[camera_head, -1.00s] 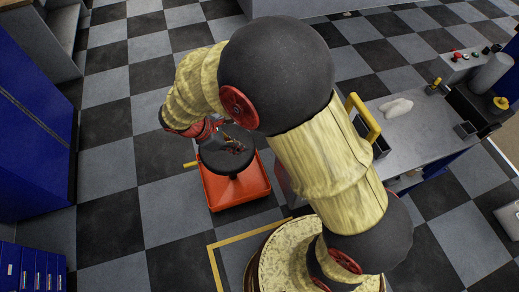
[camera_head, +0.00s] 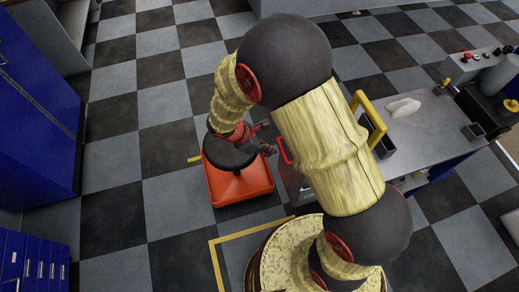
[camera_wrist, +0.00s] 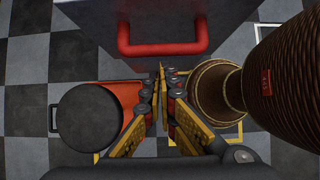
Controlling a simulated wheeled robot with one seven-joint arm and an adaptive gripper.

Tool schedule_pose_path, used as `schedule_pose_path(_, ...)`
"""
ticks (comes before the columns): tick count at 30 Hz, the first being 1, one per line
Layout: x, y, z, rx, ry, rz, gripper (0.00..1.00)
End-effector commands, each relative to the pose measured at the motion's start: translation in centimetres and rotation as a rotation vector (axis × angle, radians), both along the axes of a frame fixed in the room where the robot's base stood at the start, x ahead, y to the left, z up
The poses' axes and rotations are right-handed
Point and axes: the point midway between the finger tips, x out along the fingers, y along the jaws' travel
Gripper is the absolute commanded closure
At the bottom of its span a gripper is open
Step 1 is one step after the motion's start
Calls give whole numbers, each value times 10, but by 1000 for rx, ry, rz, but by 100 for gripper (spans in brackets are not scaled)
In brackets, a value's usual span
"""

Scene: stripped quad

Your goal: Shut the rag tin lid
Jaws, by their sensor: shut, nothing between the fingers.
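A grey box-like body with a red bar handle (camera_wrist: 163,50) fills the top of the wrist view; I take it for the rag tin, but its lid cannot be told clearly. In the head view its red handle (camera_head: 284,152) shows just left of my arm, and the arm hides much of the rest. My gripper (camera_wrist: 161,73) is shut and empty. In the wrist view its fingertips appear just below the handle; I cannot tell whether they touch it. In the head view my gripper (camera_head: 266,139) is left of the handle.
A grey workbench (camera_head: 408,135) with a yellow rail (camera_head: 370,117) is at right. Blue cabinets (camera_head: 38,110) stand far left. Checkered floor is open between.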

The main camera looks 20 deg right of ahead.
Motion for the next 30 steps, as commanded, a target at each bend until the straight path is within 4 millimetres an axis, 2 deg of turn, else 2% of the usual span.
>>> schedule_pose_path(4,0,-7,-2,1,0,0,100)
schedule_pose_path(17,0,-9,-1,4,0,0,100)
schedule_pose_path(30,0,-21,6,71,0,-1,100)
